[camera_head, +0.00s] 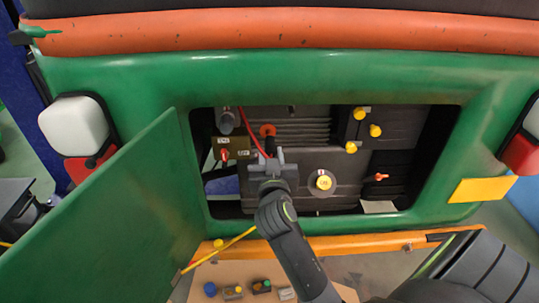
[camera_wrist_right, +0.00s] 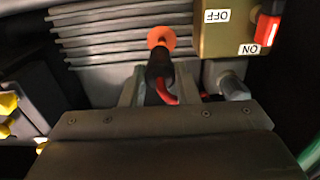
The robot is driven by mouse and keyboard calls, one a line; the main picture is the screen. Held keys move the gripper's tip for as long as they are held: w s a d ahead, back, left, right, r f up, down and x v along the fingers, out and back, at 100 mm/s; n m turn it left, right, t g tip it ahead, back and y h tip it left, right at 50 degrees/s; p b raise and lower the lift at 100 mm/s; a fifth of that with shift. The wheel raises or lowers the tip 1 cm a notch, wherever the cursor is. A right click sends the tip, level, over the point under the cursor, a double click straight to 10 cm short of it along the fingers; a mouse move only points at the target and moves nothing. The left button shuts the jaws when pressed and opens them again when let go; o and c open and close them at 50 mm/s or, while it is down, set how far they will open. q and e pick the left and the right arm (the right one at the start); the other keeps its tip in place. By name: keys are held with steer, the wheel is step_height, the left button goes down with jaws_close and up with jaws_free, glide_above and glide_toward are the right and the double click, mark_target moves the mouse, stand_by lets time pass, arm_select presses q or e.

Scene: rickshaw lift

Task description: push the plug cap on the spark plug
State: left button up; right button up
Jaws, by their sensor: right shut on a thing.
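My right gripper (camera_head: 268,154) reaches into the open engine bay and is shut on the plug cap. In the right wrist view the black plug cap (camera_wrist_right: 158,70) sits between the two fingers (camera_wrist_right: 159,86), with a red lead bending from its near end. The cap's far end points at an orange ring (camera_wrist_right: 160,38) in front of the ribbed engine block; the ring also shows in the head view (camera_head: 267,130). The spark plug itself is hidden behind cap and ring, and I cannot tell how far the cap is on it. My left gripper is not in view.
An OFF/ON switch box (camera_wrist_right: 228,28) with a red lever is close beside the cap. Yellow caps (camera_head: 375,130) and a round yellow-centred cap (camera_head: 322,182) are on the engine's right. The open green door (camera_head: 115,215) stands at left; the green bay frame surrounds the arm.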

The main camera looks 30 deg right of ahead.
steer(key=p, duration=0.7)
glide_toward(292, 116)
stand_by(0.7)
steer(key=shift+x, duration=3.15)
stand_by(3.0)
